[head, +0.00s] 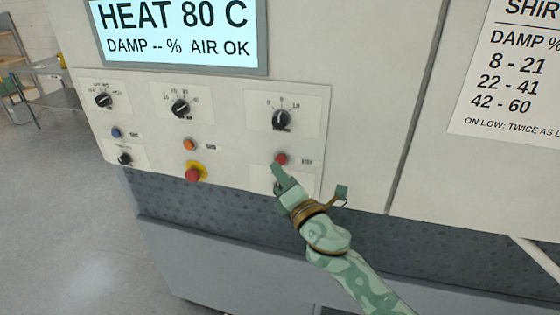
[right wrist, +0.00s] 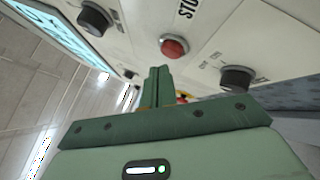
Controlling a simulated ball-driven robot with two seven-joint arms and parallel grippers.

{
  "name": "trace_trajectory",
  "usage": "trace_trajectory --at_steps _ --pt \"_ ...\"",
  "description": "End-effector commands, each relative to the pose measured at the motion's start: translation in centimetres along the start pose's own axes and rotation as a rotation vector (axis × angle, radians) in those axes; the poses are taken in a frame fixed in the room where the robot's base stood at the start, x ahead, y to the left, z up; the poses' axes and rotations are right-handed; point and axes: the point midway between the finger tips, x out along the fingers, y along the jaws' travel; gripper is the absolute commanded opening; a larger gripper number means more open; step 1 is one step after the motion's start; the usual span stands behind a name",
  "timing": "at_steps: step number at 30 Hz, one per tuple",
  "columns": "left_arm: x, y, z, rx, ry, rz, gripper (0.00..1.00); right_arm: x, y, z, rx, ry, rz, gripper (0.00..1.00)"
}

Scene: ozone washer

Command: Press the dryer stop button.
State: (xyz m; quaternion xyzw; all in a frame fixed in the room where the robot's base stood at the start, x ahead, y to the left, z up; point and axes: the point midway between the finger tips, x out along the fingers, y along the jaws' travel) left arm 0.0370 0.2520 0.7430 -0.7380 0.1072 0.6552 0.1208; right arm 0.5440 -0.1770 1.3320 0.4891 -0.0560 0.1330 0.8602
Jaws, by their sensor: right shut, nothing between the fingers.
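The dryer stop button is a small red round button (head: 281,158) labelled STOP on the right part of the control panel. It also shows in the right wrist view (right wrist: 174,47), just beyond the fingertips. My right gripper (head: 277,168) is shut and empty, its tips just below the button in the head view. In the right wrist view the closed green fingers (right wrist: 158,72) point toward the button from slightly left and below, with a small gap seeming to remain. Whether they touch it I cannot tell for sure. My left gripper is not in view.
The panel also has an orange button (head: 190,144), a larger red button on a yellow ring (head: 193,174), a blue button (head: 116,133) and several black knobs, one being the upper right knob (head: 282,119). A display (head: 180,30) reads HEAT 80 C. Open floor lies left.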

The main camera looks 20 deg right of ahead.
Motion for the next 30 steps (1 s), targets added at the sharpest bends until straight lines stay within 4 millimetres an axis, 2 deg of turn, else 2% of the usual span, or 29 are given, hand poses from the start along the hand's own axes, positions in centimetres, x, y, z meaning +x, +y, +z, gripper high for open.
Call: trace_trajectory --at_steps 30 --pt "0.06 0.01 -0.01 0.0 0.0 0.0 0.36 0.84 -0.6 0.64 0.0 0.0 0.0 0.0"
